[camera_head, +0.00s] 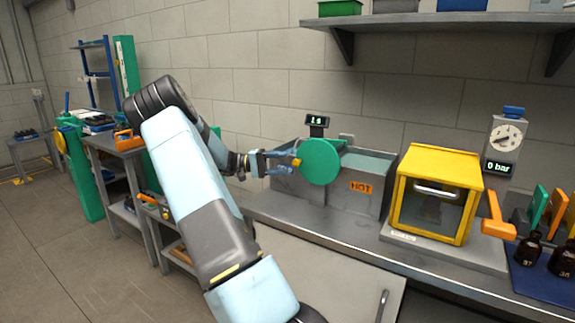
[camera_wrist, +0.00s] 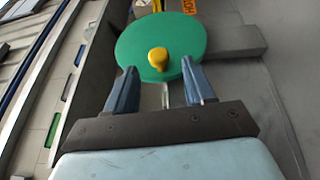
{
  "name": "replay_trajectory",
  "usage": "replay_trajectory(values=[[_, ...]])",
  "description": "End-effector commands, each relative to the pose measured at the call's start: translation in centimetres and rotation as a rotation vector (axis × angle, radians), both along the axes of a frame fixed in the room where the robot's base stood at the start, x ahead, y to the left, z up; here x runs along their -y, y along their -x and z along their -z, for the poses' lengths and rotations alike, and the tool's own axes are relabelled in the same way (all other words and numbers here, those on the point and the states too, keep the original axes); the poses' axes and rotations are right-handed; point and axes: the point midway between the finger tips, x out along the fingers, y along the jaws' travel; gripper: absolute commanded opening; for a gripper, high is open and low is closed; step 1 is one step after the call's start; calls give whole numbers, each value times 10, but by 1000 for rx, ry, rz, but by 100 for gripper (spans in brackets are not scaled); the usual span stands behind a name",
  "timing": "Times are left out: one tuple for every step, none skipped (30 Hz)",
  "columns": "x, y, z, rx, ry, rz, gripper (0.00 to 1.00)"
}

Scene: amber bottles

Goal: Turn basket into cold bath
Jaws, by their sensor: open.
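A green round disc (camera_head: 320,162) stands upright at the front of a grey bath unit on the bench. A yellow knob (camera_wrist: 158,59) sticks out from the disc, which also fills the top of the wrist view (camera_wrist: 190,35). My gripper (camera_head: 284,163) is open at the disc's left side. In the wrist view my fingers (camera_wrist: 160,72) are spread to both sides of the knob, with gaps visible. The bath part marked HOT (camera_head: 374,196) is right of the disc. The basket and cold bath cannot be made out; the disc and arm cover part of the unit.
A small display (camera_head: 317,121) stands behind the disc. A yellow box with a clear door (camera_head: 437,195) is to the right. A pressure gauge (camera_head: 506,138), orange lever (camera_head: 496,216) and amber bottles (camera_head: 527,250) are farther right. A shelf (camera_head: 430,20) hangs above. Bare bench front lies below the bath.

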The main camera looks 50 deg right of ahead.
Motion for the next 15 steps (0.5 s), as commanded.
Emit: replay_trajectory(values=[[-6,-10,1,1,3,-3,54],[-9,-15,1,0,2,-3,54],[-13,-22,2,0,2,-4,54],[-17,-27,3,0,2,-3,54],[-20,-32,3,0,1,-3,54],[-24,-39,4,0,2,-4,54],[-28,-44,4,0,2,-5,54],[-31,-48,5,0,2,-4,54],[-34,-54,5,0,2,-3,54],[-37,-59,6,0,2,-3,54],[-40,-63,6,0,1,-4,54],[-44,-68,7,1,1,-5,54],[-46,-72,7,0,2,-4,54],[-48,-75,7,0,2,-4,54],[-50,-78,8,0,2,-3,54]])
